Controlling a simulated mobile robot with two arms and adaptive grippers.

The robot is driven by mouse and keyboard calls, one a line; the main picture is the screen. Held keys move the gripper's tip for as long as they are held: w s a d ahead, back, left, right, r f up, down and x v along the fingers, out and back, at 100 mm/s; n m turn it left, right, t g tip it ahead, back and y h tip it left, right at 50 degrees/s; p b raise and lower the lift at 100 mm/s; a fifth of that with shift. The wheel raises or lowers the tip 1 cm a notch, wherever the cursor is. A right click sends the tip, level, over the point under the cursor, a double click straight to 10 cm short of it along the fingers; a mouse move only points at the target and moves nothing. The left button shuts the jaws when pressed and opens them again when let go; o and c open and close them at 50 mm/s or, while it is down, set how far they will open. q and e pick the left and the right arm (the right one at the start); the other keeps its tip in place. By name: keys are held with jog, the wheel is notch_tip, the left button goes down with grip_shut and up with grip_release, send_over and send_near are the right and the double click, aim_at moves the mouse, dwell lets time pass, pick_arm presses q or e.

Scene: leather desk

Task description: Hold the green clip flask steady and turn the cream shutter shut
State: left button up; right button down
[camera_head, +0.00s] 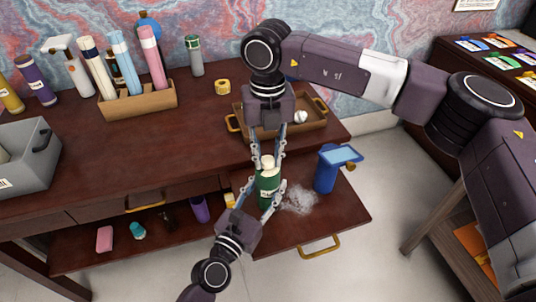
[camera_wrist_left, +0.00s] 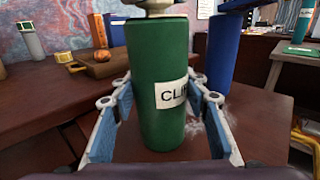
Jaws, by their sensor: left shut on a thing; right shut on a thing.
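The green clip flask (camera_head: 268,190) stands upright above the lower shelf at the desk's right end. In the left wrist view the flask (camera_wrist_left: 157,60) fills the middle, with part of a white label reading "CLI". My left gripper (camera_head: 264,193) comes from the front and is shut on the flask's body. The cream shutter (camera_head: 267,162) is on the flask's top; its lower edge shows at the top of the left wrist view (camera_wrist_left: 156,5). My right gripper (camera_head: 268,157) reaches down from above and is shut on the shutter, partly hiding it.
A blue container (camera_head: 325,176) with a light blue top stands just right of the flask, near a whitish patch (camera_head: 299,198). A wooden tray (camera_head: 312,127) lies behind. A grey bin (camera_head: 28,165) and a wooden bottle rack (camera_head: 150,101) stand left. The desk's middle is clear.

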aim_at(268, 160)
jog(key=shift+w+m, duration=0.1)
jog(key=shift+m, duration=0.4)
jog(key=shift+r, duration=0.1)
jog(key=c, duration=1.6)
grip_release()
notch_tip(268, 160, up, 12)
